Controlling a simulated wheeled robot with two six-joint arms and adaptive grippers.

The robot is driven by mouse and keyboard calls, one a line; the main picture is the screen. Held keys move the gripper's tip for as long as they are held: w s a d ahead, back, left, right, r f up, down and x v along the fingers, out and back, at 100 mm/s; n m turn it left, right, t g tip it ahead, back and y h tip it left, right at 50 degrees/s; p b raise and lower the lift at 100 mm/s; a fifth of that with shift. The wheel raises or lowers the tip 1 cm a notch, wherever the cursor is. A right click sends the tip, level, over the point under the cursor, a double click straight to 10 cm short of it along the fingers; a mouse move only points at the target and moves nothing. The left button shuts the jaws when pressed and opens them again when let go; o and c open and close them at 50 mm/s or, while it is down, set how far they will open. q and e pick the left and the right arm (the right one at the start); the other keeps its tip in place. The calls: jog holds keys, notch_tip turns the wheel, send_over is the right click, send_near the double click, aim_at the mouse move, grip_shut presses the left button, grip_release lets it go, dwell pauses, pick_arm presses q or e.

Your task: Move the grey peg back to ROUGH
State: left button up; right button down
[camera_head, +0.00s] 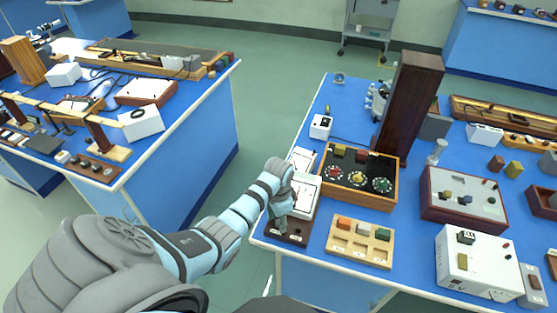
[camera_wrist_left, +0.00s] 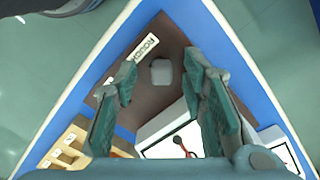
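The dark brown base (camera_head: 303,226) sits at the near left corner of the right-hand bench. In the left wrist view the base (camera_wrist_left: 176,45) carries a white label (camera_wrist_left: 145,50) reading ROUGH. A grey peg (camera_wrist_left: 161,72) with a rounded square top shows on the base beside that label. My left gripper (camera_wrist_left: 159,78) is open above the base, with one finger on each side of the peg and visible gaps between. In the head view my left gripper (camera_head: 280,215) covers much of the base and hides the peg. My right gripper is not in view.
A light wooden tray (camera_head: 344,252) with coloured blocks stands right of the base. A white meter box (camera_head: 303,198) and a wooden box with dials (camera_head: 325,185) stand behind. A tall dark wooden column (camera_head: 408,105) rises farther back. The bench edge is close by.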

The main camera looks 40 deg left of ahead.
pick_arm(q)
jog(key=shift+r, duration=0.15)
notch_tip(320, 180, up, 7)
jog(key=shift+s+r, duration=0.1)
jog(key=shift+r, duration=0.1)
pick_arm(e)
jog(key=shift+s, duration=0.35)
pick_arm(q)
jog(key=shift+f, duration=0.1)
